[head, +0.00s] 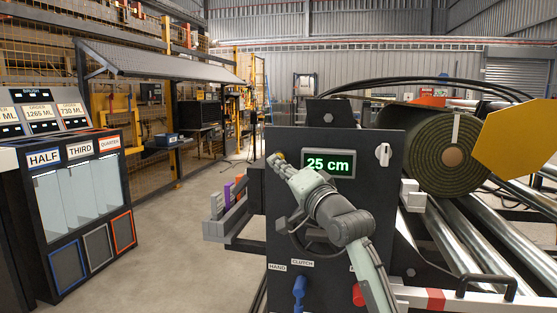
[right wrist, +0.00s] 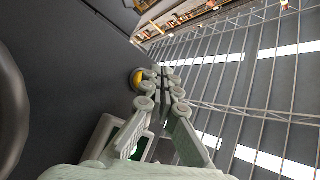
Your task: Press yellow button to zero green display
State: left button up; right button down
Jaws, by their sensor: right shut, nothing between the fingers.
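The green display (head: 328,163) on the dark control panel (head: 375,150) reads "25 cm". The yellow button (head: 280,155) is at the upper left of the panel, left of the display, and is partly covered by my gripper. My right gripper (head: 275,160) is shut and empty, with its fingertips at the button. In the right wrist view, the yellow button (right wrist: 137,79) in its dark ring sits just left of my right fingertips (right wrist: 163,72). I cannot tell whether they touch it. A corner of the display (right wrist: 137,146) shows behind the fingers. My left gripper is not in view.
A white rotary knob (head: 383,154) is on the panel's right. A blue lever (head: 299,290) and a red knob (head: 358,294) are lower down. A green turf roll (head: 430,150) lies on rollers at right. A dispenser cabinet (head: 75,210) stands left, with open floor between.

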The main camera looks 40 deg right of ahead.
jog(key=shift+w+d, duration=0.25)
jog(key=shift+d, duration=0.1)
jog(key=shift+w+d+p, duration=0.3)
jog(key=shift+p, duration=0.15)
dwell(0.8)
dwell(0.3)
jog(key=shift+s+a+p, duration=0.45)
jog(key=shift+s+a, duration=0.1)
jog(key=shift+a, duration=0.05)
